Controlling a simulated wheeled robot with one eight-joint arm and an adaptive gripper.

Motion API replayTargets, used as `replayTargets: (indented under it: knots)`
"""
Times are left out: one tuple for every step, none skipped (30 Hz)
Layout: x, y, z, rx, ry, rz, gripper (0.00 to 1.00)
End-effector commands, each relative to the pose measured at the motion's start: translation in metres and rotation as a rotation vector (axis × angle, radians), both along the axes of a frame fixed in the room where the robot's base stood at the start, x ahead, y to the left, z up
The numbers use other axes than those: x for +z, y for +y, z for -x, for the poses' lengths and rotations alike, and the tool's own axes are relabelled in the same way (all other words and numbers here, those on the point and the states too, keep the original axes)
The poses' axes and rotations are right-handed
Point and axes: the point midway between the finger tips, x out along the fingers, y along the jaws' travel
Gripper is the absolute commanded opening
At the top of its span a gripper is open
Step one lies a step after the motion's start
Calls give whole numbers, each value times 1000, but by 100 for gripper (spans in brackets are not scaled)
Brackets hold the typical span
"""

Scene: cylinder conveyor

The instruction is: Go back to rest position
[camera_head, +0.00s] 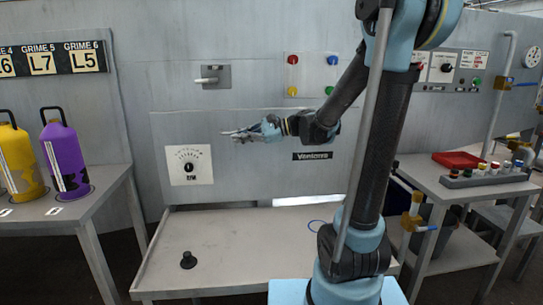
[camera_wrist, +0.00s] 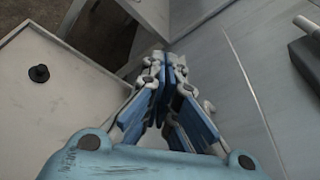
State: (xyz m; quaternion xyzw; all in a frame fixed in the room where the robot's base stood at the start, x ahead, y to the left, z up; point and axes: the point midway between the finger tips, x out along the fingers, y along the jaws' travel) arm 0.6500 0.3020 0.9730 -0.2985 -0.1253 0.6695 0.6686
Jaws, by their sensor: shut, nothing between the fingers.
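My gripper (camera_head: 240,134) is in the middle of the head view, held level and pointing left in front of the grey machine panel, above the low table (camera_head: 225,262). In the wrist view my gripper (camera_wrist: 166,62) has its blue fingers together, with nothing between them. My arm rises on the right of the head view and reaches down and left to the gripper. No contact between the gripper and the panel shows.
A black knob-like piece (camera_head: 188,260) stands on the low table. Yellow (camera_head: 14,160) and purple (camera_head: 64,155) canisters stand on the left table. A lever switch (camera_head: 211,77) and a dial (camera_head: 189,165) are on the panel. A red tray (camera_head: 458,160) sits on the right table.

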Motion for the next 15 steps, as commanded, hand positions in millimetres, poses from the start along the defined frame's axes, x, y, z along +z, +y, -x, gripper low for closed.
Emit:
replayTargets:
  knots:
    - [-7,-8,10,4,-43,51,0]
    - [-13,-13,16,7,-70,84,0]
    - [-20,-20,23,14,-108,129,0]
    - [-25,-25,28,20,-135,163,0]
    - [-31,-31,33,26,-163,197,0]
    - [-38,-38,40,37,-198,241,0]
    - [-44,-44,46,45,-223,275,0]
    - [-49,-50,51,54,-249,310,0]
    - [-57,-58,58,67,-282,355,0]
    - [-63,-64,63,77,-306,389,0]
    - [-69,-71,69,89,-331,423,0]
    - [-76,-80,76,106,-361,469,0]
    - [-82,-87,81,119,-385,503,0]
    - [-88,-94,87,134,-407,537,0]
    - [-95,-103,94,154,-436,581,0]
